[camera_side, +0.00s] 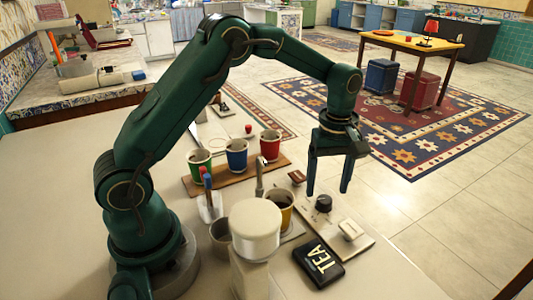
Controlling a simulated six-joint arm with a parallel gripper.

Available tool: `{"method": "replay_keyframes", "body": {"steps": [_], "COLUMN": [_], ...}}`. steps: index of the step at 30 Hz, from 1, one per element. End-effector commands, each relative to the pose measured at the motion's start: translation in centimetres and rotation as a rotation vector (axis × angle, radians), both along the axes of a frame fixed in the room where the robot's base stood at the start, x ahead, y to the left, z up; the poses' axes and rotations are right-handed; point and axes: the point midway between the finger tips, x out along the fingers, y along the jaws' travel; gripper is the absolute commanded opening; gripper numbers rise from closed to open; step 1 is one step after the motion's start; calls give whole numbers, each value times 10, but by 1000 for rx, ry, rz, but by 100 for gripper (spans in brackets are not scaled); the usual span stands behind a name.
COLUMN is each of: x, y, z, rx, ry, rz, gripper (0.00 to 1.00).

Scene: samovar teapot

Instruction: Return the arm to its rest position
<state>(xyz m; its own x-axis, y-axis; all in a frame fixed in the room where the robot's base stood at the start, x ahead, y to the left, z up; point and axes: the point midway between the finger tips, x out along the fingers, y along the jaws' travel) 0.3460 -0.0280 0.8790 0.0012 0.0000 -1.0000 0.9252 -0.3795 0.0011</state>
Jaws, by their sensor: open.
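My gripper (327,188) points down with its two dark green fingers apart and nothing between them. It hangs in the air above the right side of the work table (66,215), over or near a flat panel (345,235) with a black knob. A cream-topped samovar (256,232) stands at the front, left of my gripper. A cup with brown liquid (280,207) stands just behind the samovar, partly hidden by it. A black box marked TEA (319,262) lies at the front right. No separate teapot can be told apart.
Green (200,164), blue (237,155) and red (270,145) cups stand on a wooden board (207,186) behind the samovar. The table's left part is bare.

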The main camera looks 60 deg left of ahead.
Motion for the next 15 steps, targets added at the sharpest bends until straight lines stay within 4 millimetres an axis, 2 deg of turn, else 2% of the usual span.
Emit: {"method": "replay_keyframes", "body": {"steps": [6,15], "x": [0,0], "y": [0,0], "z": [16,17], "rx": [0,0], "ry": [0,1], "rz": [-2,-3], "gripper": [75,75]}}
